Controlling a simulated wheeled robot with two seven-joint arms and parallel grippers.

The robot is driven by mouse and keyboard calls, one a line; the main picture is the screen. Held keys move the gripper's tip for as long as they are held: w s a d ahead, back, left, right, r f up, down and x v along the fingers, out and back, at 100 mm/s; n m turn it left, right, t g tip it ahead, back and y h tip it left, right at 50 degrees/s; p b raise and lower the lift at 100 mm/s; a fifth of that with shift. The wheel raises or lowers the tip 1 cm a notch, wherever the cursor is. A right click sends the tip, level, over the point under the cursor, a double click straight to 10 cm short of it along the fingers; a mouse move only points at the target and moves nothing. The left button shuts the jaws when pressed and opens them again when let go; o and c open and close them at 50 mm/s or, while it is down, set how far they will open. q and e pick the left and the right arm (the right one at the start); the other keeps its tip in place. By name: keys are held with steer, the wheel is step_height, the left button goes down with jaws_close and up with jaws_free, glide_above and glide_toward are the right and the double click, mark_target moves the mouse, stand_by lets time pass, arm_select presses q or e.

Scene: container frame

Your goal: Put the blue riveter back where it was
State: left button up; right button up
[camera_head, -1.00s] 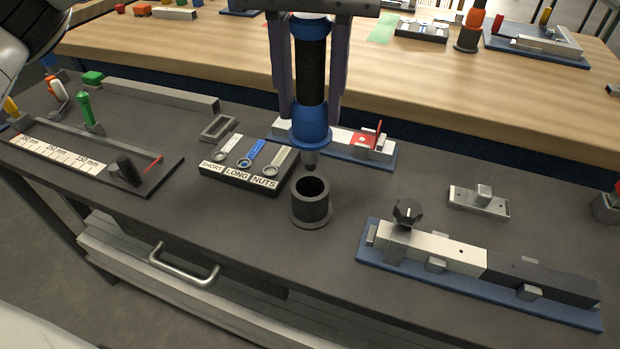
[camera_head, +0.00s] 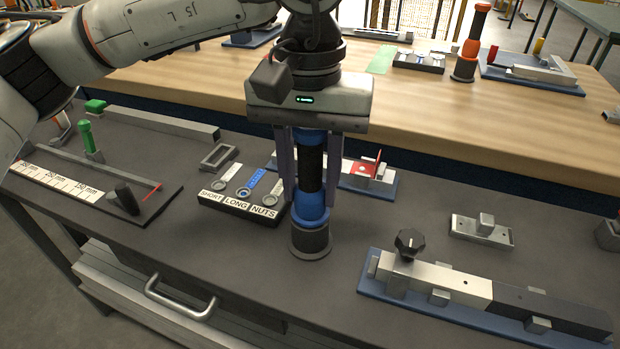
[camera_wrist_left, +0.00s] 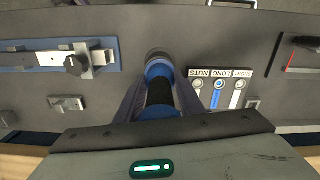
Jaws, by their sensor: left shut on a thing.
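The blue riveter (camera_head: 311,205) has a blue and black barrel and stands upright. Its lower end sits in the dark round holder (camera_head: 311,242) on the grey bench, so its tip is hidden. My left gripper (camera_head: 308,180) is above the holder, pointing down, its fingers shut on the riveter's barrel from both sides. In the left wrist view the riveter (camera_wrist_left: 158,95) lies between the fingers, with the holder (camera_wrist_left: 158,57) at its far end. My right gripper is not in view.
The SHORT, LONG, NUTS tray (camera_head: 237,202) is close on the left of the holder. A blue-based fixture with a black knob (camera_head: 480,300) is at the right. A small metal block (camera_head: 482,231) lies behind it. A ruler jig (camera_head: 90,185) is at the left.

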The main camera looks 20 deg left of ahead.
arm_select(q)
steer(key=shift+f, duration=0.35)
steer(key=o, duration=1.1)
steer(key=shift+r, duration=0.1)
steer(key=shift+c, duration=0.2)
steer(key=shift+r, duration=0.35)
step_height(320, 180, up, 12)
steer(key=shift+r+p, duration=0.1)
steer(key=shift+p, duration=0.8)
steer(key=shift+r, duration=0.1)
